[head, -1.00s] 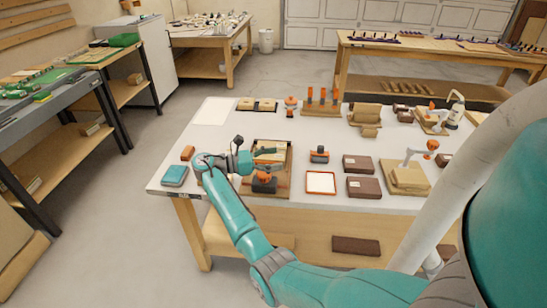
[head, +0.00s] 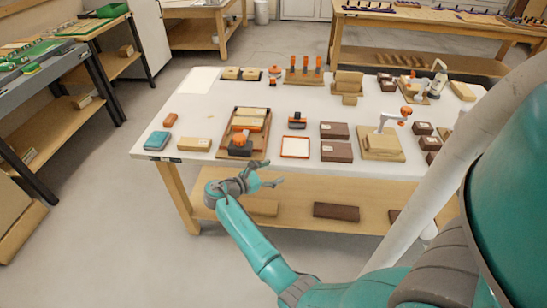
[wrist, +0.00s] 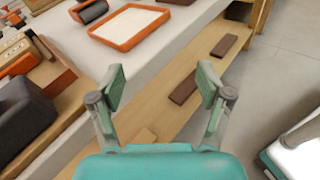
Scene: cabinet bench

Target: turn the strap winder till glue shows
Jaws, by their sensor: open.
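A dark device with an orange top (head: 239,143), which looks like the strap winder, sits at the front end of a wooden tray (head: 223,146) holding light wooden blocks (head: 252,118). In the wrist view, the dark body of this device (wrist: 22,118) is at the left edge, cut off by the frame. I cannot make out any glue. My gripper (head: 271,173) is open and empty, in front of the bench's front edge and to the right of the tray. In the wrist view, nothing is between its fingers (wrist: 162,82); they are over the lower shelf.
On the white bench (head: 190,115) an orange-rimmed pad (head: 295,147), a black-and-orange tool (head: 297,120), brown boxes (head: 336,151) and a teal case (head: 157,140) stand near the tray. A brown block (head: 336,211) lies on the lower shelf. Floor in front is clear.

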